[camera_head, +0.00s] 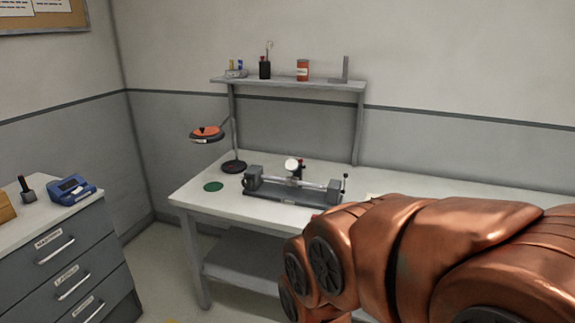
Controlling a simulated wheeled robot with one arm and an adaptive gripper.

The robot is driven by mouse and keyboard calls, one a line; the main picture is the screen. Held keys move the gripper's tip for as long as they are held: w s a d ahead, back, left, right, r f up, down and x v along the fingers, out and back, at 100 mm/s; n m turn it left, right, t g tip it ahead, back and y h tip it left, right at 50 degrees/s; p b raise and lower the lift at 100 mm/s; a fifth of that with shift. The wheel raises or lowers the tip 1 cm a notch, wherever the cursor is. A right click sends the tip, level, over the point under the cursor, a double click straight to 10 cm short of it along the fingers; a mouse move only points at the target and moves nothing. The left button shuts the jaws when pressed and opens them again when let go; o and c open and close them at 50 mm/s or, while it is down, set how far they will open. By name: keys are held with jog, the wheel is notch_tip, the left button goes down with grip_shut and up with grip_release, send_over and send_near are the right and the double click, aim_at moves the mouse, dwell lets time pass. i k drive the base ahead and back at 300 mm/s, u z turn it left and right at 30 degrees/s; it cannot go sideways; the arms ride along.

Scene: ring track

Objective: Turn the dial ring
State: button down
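A dial gauge (293,165) with a small white round face stands on a grey bench fixture (290,192) on the white workbench. Its ring is too small here to make out in detail. A thin bar runs across the fixture between two grey end blocks, and a small dark lever rises at its right end. My copper-coloured arm fills the lower right, in front of the bench. My gripper is not visible in this view.
A shelf (290,83) with small items stands above the back. A drawer cabinet (75,265) with a blue device (71,189) stands at left.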

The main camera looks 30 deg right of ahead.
aim_at(295, 167)
jog(key=u, duration=0.35)
jog(key=i, duration=0.75)
jog(key=u, duration=0.45)
